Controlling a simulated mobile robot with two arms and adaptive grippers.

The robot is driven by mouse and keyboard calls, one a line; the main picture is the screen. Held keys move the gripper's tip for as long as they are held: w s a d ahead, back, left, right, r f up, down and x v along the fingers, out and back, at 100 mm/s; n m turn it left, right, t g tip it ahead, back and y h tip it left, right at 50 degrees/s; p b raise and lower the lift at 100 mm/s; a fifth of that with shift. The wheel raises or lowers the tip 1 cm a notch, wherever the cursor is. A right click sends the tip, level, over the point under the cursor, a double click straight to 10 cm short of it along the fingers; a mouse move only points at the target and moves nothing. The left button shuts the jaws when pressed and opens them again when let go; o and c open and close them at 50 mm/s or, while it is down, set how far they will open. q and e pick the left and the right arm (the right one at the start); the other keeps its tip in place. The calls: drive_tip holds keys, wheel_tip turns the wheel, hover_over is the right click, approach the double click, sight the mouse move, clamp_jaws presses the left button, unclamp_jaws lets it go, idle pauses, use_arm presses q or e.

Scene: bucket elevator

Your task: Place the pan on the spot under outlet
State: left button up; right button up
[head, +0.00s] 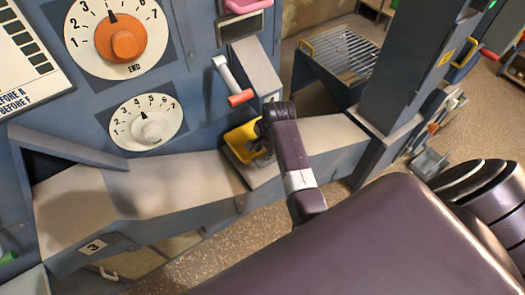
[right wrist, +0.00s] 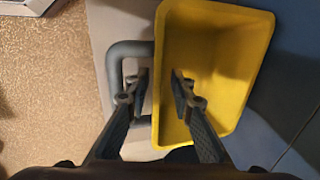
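The yellow pan (head: 241,145) sits on the grey ledge in the head view, below a grey chute-like housing (head: 256,68). In the right wrist view the pan (right wrist: 222,65) is empty, with a grey loop handle (right wrist: 114,72) on its left side. My right gripper (head: 264,131) is at the pan's handle side. Its fingers (right wrist: 160,92) are apart, one over the handle's gap and one over the pan's inside, with the pan's side wall between them. Whether they touch it I cannot tell. A marked spot is not clearly visible. My left gripper is out of view.
The ledge (head: 150,190) is bare to the left of the pan. A blue post (head: 408,65) stands to the right, with a wire rack (head: 342,52) behind. Dials line the panel.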

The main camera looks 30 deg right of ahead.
drive_tip(key=shift+r, duration=0.45)
drive_tip(key=shift+s+r, duration=0.1)
drive_tip(key=shift+r, duration=0.2)
use_arm(q)
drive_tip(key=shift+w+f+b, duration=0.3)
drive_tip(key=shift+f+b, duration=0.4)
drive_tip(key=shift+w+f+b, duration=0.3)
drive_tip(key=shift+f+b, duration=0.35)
drive_tip(key=shift+b, duration=0.05)
use_arm(e)
drive_tip(key=v, duration=1.1)
drive_tip(key=shift+s+r, duration=0.1)
